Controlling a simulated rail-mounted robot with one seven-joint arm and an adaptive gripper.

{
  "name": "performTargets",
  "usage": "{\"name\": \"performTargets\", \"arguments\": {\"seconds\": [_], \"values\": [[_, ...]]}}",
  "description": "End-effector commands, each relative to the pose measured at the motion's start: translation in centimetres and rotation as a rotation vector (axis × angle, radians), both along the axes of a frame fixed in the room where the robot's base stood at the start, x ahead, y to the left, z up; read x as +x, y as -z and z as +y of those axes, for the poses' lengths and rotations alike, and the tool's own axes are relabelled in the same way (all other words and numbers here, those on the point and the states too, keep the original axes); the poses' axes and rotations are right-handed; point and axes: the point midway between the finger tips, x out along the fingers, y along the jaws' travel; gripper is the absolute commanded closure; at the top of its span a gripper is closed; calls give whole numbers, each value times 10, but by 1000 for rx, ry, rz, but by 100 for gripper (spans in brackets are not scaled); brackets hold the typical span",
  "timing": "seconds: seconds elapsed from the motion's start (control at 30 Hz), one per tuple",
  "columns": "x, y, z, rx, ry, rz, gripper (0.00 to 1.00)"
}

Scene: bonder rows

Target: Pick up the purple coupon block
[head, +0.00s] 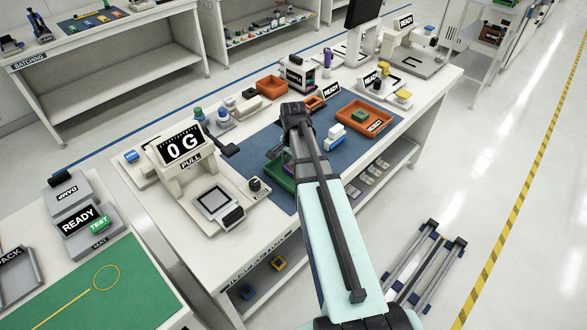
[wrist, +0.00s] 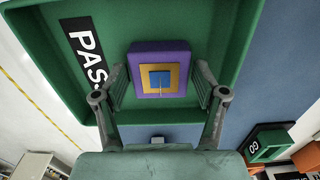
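The purple coupon block (wrist: 137,62) has an orange square and a blue centre on top. In the wrist view it sits inside a green tray (wrist: 220,22) labelled with a partly hidden word starting "PAS". My gripper (wrist: 161,80) is open, with one finger to the left and one to the right of the block. A small gap shows on each side, so it does not look gripped. In the head view the green tray (head: 281,174) is partly hidden by my arm, and the block is mostly hidden there.
The tray lies on a blue mat (head: 266,140) on the bench. An orange tray (head: 378,118) holding a green block lies to the right. A blue-and-white item (head: 334,134) is close beside my arm.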

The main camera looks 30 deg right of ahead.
Motion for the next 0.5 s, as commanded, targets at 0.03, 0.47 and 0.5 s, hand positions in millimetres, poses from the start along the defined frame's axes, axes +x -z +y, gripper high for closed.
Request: {"name": "performTargets", "arguments": {"seconds": [0.03, 0.47, 0.5], "values": [[0, 0, 0, 0, 0, 0, 59], [0, -1, 0, 0, 0, 0, 79], [0, -1, 0, 0, 0, 0, 79]]}}
